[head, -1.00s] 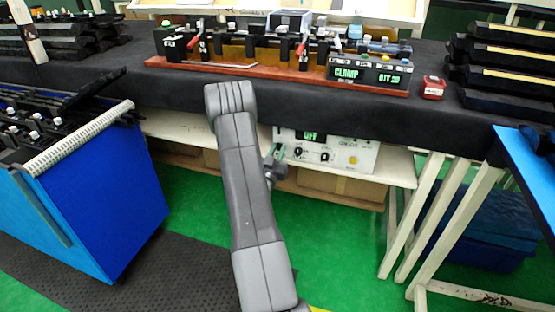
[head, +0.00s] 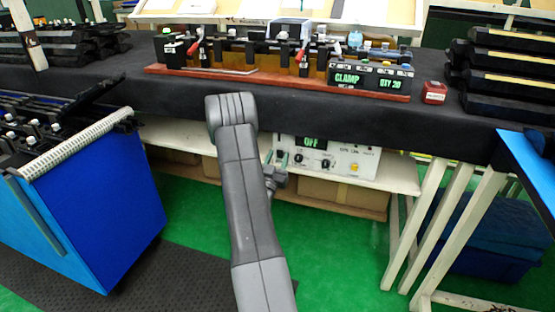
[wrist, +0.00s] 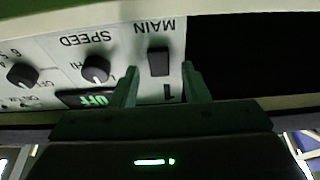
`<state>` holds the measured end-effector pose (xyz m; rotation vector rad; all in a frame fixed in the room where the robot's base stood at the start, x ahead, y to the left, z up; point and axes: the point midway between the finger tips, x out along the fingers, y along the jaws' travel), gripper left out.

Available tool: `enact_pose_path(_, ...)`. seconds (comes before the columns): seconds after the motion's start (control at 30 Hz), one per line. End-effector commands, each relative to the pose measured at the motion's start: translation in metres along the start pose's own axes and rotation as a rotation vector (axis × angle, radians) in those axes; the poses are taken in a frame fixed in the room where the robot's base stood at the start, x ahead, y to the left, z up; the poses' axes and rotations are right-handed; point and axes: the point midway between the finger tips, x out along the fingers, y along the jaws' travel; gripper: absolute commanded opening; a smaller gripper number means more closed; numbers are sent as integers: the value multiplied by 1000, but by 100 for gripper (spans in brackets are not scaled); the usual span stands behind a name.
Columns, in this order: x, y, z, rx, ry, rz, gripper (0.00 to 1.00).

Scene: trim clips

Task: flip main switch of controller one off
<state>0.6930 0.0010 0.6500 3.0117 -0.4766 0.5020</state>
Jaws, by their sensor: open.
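The white controller (head: 338,160) sits on a shelf under the black-covered table, and its display (head: 311,142) reads OFF in green. In the wrist view its panel (wrist: 60,50) appears upside down, with the words MAIN and SPEED. The black main switch (wrist: 158,62) is beside the MAIN label, with a "1" mark on its near side. My gripper (wrist: 160,72) is open, with one green finger on each side of the switch in the picture. I cannot tell whether a finger touches the panel. In the head view my gripper (head: 273,159) is at the controller's left end.
Dark knobs (wrist: 96,69) sit beside the switch. The shelf (head: 395,178) has cardboard boxes (head: 342,194) below it. The table (head: 300,105) overhangs the controller and carries a clamp fixture (head: 370,77). A blue cart (head: 110,215) stands left, and white table legs (head: 415,225) stand right.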

Motion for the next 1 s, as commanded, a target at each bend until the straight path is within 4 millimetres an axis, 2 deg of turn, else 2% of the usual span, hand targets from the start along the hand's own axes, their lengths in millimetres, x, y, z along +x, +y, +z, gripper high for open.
enact_pose_path(0.17, -8, -1, 1, -1, -3, -1, 42)
enact_pose_path(0.27, -23, -1, 1, -1, -4, -2, 42)
enact_pose_path(0.5, -78, -1, 1, -3, -5, -4, 42)
enact_pose_path(0.7, -117, -1, 1, -2, -3, -4, 42)
enact_pose_path(0.83, -131, -1, 1, 0, -2, -2, 42)
enact_pose_path(1.0, -138, 0, 0, -1, 0, 0, 42)
